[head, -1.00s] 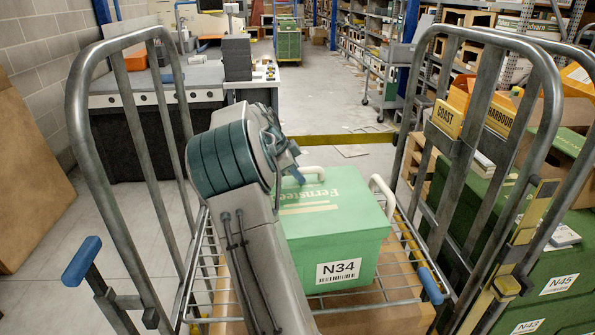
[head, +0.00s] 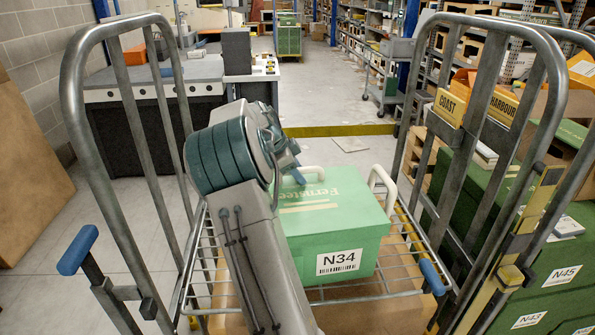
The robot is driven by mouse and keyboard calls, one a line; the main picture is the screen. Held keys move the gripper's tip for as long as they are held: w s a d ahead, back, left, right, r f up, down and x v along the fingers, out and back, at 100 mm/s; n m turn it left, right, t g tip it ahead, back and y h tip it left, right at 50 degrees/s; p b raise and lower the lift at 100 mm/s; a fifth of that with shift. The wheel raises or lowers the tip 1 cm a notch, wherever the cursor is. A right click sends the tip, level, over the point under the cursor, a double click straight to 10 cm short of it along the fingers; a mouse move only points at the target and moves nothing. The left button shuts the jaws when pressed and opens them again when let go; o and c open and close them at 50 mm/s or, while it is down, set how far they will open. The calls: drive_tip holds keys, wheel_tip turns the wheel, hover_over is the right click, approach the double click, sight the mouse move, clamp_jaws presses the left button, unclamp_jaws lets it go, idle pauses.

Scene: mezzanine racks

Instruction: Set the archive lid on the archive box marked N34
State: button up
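The archive box marked N34 (head: 338,262) is green and stands upright in a wire trolley. Its green top, with pale upside-down lettering (head: 318,193), looks like the archive lid lying on the box, its edge about level with the rim. White loop handles show at its back (head: 312,171) and right side (head: 381,186). My arm covers the box's left side. My gripper (head: 291,172) is partly visible behind my wrist, by the back handle. Its fingers are mostly hidden, so I cannot tell whether it is open or touches the lid.
Tall grey trolley side frames (head: 82,130) rise left and right of the box. Brown cardboard (head: 385,300) lies under it. Green boxes marked N43 (head: 528,321) and N45 (head: 562,275) stand at right. A workbench (head: 150,85) is behind left.

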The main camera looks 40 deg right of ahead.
drive_tip(key=v, duration=1.4)
drive_tip(key=shift+f, duration=0.1)
